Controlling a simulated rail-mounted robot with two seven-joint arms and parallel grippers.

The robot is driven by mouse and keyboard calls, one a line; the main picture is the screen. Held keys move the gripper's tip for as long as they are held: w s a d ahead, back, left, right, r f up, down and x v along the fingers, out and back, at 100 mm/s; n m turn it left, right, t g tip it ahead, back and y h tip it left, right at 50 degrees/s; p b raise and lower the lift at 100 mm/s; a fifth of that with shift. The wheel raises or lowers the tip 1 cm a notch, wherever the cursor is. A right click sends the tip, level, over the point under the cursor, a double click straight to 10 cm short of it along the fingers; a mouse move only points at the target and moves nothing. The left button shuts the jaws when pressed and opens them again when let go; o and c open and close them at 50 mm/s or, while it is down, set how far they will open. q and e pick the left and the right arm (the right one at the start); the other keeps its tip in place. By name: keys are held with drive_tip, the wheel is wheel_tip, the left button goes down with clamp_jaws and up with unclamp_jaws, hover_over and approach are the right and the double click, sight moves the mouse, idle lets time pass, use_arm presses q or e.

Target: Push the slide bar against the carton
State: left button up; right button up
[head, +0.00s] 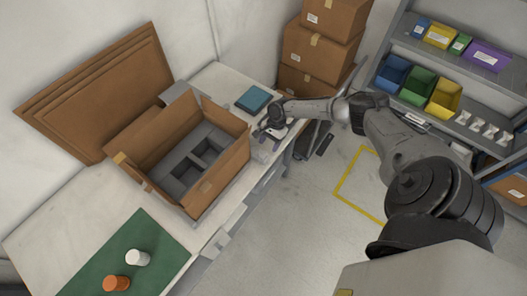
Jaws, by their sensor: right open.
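The open brown carton (225,172) stands on the white bench with its flaps folded out. A dark grey insert with several recesses lies inside it. My right gripper (266,136) is open just beyond the carton's right-hand wall, low over the bench near its front edge. A small pale grey piece (261,152) sits between the gripper and the carton; I cannot tell whether it is the slide bar or whether the fingers touch it. No other clear slide bar shows. My left gripper is not in view.
A teal box (253,98) lies on the bench behind my right gripper. A green mat (130,245) holds a white cap (138,257) and an orange one (117,284). Flat cardboard sheets (95,95) lean on the wall. Stacked cartons (318,48) and a bin shelf (450,75) stand beyond.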

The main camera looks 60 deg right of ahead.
drive_tip(key=d, duration=0.2)
drive_tip(key=d+b, duration=0.1)
drive_tip(key=d, duration=0.1)
drive_tip(key=d+b, duration=0.1)
drive_tip(key=d, duration=0.2)
drive_tip(key=shift+s+d, duration=0.1)
drive_tip(key=shift+s, duration=0.3)
drive_tip(key=shift+d, duration=0.1)
